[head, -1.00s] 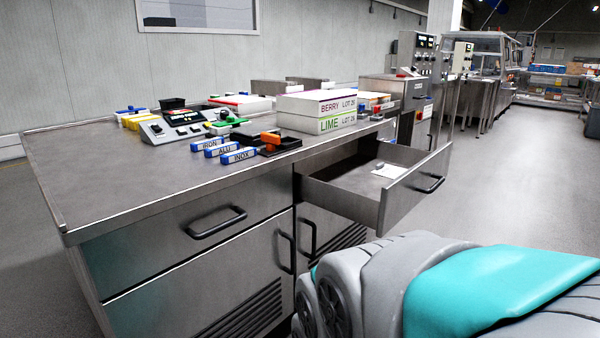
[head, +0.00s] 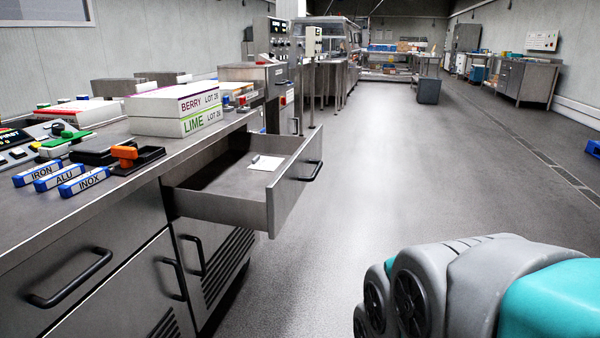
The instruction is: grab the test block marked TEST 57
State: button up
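No block marked TEST 57 can be read in this view. Three blue-and-white blocks lie in a row near the front edge of the steel bench (head: 110,207): one marked IRON (head: 38,173), one marked ALU (head: 59,179) and one marked INOX (head: 83,184). A drawer (head: 225,200) of the bench stands open, with a white paper (head: 265,163) and a small dark item on it inside. My arm shows at the lower right in grey and teal. My gripper is not in view.
Boxes marked BERRY (head: 175,100) and LIME (head: 185,124) are stacked on the bench. A black tray with an orange-handled item (head: 128,154) lies in front of them. The open drawer juts into the aisle.

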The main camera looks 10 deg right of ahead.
aim_at(48, 152)
jog(key=u, duration=1.25)
jog(key=i, duration=0.1)
jog(key=j+z, duration=0.05)
